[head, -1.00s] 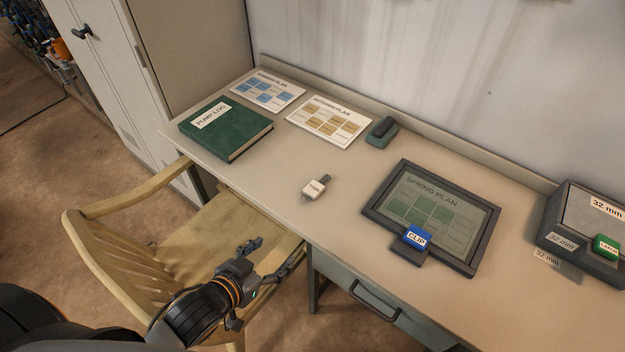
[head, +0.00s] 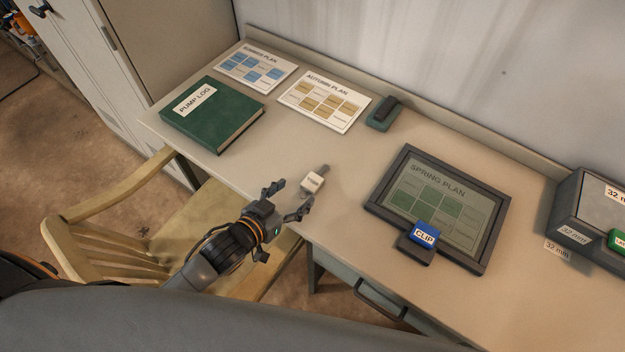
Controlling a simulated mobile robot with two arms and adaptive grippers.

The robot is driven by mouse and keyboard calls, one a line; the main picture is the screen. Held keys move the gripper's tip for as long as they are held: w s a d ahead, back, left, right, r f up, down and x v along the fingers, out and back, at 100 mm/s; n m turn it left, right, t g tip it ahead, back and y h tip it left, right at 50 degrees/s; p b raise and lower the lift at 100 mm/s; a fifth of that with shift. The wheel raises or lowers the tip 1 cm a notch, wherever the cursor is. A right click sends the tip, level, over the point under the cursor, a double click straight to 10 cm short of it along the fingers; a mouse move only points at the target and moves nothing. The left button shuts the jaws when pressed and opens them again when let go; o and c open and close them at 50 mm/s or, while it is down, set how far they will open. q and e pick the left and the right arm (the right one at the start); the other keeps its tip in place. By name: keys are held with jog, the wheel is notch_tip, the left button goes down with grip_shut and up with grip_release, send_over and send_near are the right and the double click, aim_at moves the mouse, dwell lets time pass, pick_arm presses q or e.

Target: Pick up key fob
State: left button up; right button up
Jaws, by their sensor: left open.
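The key fob (head: 312,183) is a small pale block with a dark label and a grey tab at its upper end. It lies on the desk (head: 345,215) near the front edge, left of the framed board. My left gripper (head: 291,197) is open and empty, just to the lower left of the fob. Its two fingers point toward the fob, which looks just beyond the fingertips. I cannot tell its exact height above the desk. My right gripper is not in view.
A green pump log (head: 212,115), paper plans (head: 324,101) and a dark green block (head: 383,113) lie behind. A wooden chair (head: 110,215) stands in front. A grey box (head: 590,215) sits far right.

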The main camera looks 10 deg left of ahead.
aim_at(312, 181)
pick_arm(q)
jog(key=shift+w+d+f, duration=0.1)
jog(key=shift+w+d, duration=0.15)
jog(key=shift+w, duration=0.2)
jog(key=x, duration=0.3)
jog(key=shift+w+d+f+p, duration=0.15)
jog(key=shift+d+f+p, duration=0.05)
jog(key=shift+d+p, duration=0.2)
jog(key=shift+w+f, duration=0.2)
jog(key=shift+w, duration=0.1)
jog(key=c, duration=0.7)
jog(key=shift+d, duration=0.1)
jog(key=c, duration=0.4)
jog(key=shift+c, duration=0.2)
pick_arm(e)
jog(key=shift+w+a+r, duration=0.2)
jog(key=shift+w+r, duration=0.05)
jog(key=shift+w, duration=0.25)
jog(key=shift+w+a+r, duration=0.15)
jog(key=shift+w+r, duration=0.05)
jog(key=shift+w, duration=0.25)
pick_arm(q)
jog(key=shift+r, duration=0.15)
